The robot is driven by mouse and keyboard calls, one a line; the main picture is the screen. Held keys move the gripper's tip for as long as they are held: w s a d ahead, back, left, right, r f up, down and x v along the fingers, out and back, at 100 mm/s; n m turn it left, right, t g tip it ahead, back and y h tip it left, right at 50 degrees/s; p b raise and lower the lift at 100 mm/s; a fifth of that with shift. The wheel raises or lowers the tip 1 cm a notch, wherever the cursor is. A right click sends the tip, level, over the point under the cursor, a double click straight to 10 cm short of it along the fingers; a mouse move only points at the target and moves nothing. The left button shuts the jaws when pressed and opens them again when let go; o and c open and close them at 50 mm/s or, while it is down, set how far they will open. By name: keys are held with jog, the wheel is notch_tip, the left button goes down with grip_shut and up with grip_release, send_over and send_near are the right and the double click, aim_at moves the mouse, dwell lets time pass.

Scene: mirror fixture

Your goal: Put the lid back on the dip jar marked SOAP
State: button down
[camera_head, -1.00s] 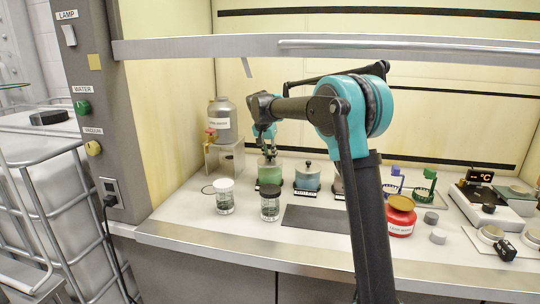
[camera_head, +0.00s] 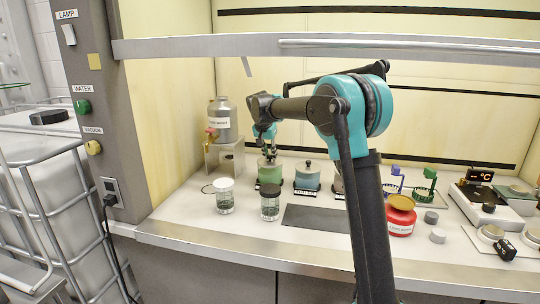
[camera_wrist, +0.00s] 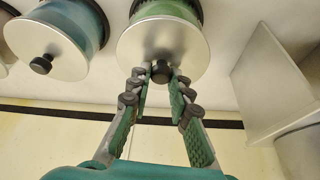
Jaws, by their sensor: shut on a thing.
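The green jar (camera_head: 270,174) stands at the back left of the bench, with a small dark label on its front that is too small to read. Its silver lid (camera_wrist: 163,47) sits at the jar's mouth; whether it is fully seated I cannot tell. My gripper (camera_wrist: 160,73) reaches it from above, its fingertips shut on the lid's black knob (camera_wrist: 160,70). My gripper (camera_head: 268,152) also shows over the green jar in the head view. A blue jar (camera_head: 307,178) with its own silver lid (camera_wrist: 46,44) stands just right of the green one.
Two small glass jars, one white-capped (camera_head: 224,185) and one black-capped (camera_head: 270,189), stand in front. A grey mat (camera_head: 315,217) lies to their right. A metal container (camera_head: 222,118) on a stand (camera_head: 224,158) is at the left.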

dwell(0.4)
jog(key=c, duration=1.3)
grip_release()
jog(key=shift+o, duration=0.5)
jog(key=o, duration=0.4)
jog(key=shift+c, duration=0.2)
jog(key=shift+r, duration=0.1)
jog(key=shift+r, duration=3.4)
jog(key=shift+c, duration=0.4)
grip_shut()
